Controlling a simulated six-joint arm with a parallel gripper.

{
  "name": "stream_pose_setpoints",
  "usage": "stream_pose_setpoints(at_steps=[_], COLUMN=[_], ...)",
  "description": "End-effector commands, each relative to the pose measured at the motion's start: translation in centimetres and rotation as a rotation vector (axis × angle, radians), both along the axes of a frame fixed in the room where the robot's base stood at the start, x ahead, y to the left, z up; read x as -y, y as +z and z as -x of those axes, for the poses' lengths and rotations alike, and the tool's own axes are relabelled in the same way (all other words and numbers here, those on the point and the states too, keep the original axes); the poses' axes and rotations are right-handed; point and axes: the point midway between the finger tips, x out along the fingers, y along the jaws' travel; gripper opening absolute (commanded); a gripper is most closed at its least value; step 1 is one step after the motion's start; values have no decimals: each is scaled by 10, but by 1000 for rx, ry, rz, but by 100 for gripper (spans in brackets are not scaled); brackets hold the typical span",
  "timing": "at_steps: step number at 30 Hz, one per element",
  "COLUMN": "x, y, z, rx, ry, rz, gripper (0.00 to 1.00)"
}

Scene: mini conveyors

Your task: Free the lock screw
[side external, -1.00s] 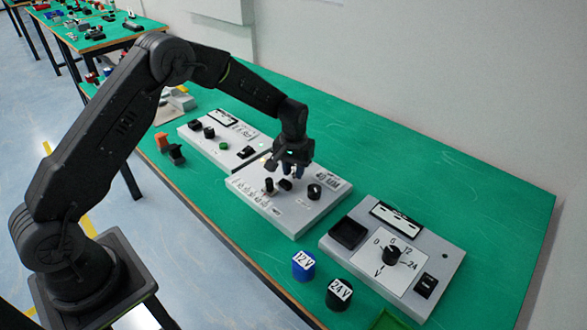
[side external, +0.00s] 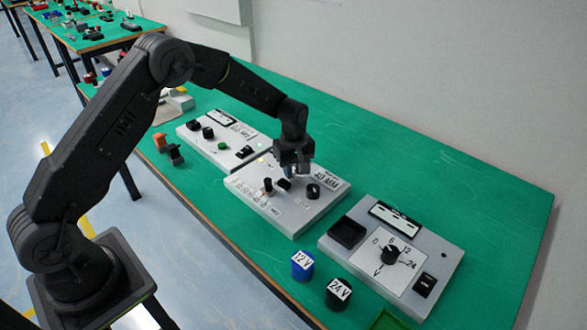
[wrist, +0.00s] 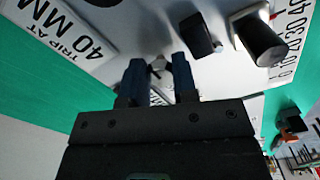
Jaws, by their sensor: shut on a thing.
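The middle grey panel (side external: 255,209) lies on the green bench with a "40 MM" label and a row of scale numbers. My gripper (side external: 287,178) reaches straight down over its back part. In the wrist view my gripper (wrist: 159,72) has its two blue fingers closed around a small pale grey piece (wrist: 158,64) on the panel, apparently the lock screw. Most of this piece is hidden between the fingers. A black cylindrical knob (wrist: 258,38) and a smaller black block (wrist: 200,35) stand close beside the fingers.
A round black knob (side external: 313,191) stands to the right of my gripper. Other panels flank this one: one with a green button (side external: 222,146), one with a voltage dial (side external: 392,254). Blue 12 V (side external: 302,266) and black 24 V (side external: 338,294) pieces stand in front.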

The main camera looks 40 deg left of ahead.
Motion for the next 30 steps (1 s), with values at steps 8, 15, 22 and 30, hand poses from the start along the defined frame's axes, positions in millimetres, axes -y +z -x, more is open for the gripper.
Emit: stream_pose_setpoints(at_steps=[8, 15, 22, 30], x=[0, 0, 0, 0], y=[1, 1, 1, 0], z=[-1, -1, -1, -1], rx=[2, 2, 2, 1], ry=[61, 68, 66, 66], rz=[0, 0, 0, 0], gripper=[3, 3, 31, 52])
